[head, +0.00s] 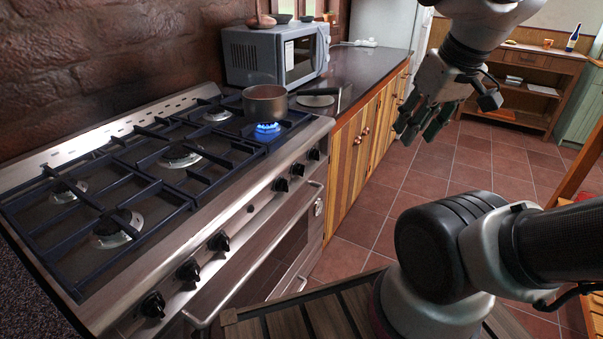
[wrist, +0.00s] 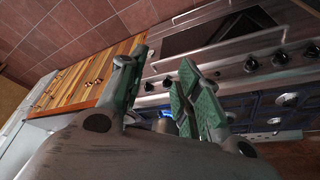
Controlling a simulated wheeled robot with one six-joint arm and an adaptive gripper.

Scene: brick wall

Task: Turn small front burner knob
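The stove (head: 160,165) has a row of black knobs along its steel front. Three knobs, including one at the near end (head: 153,304), are on the left; three more, including a middle one (head: 297,169), are on the right. A blue flame (head: 267,128) burns at the right end, just below a pot (head: 265,104) in the picture. My gripper (head: 425,125) hangs over the floor, right of the stove and clear of the knobs. In the wrist view its fingers (wrist: 158,68) are spread with nothing between them. Knobs (wrist: 280,57) show beyond them. Which knob is the small front burner's is unclear.
An oven handle (head: 260,260) juts out below the knobs. A microwave (head: 275,54) stands on the counter, with wooden cupboards (head: 365,135) below. A slatted wooden surface (head: 300,318) lies in front of the stove. The tiled floor (head: 400,180) has open room.

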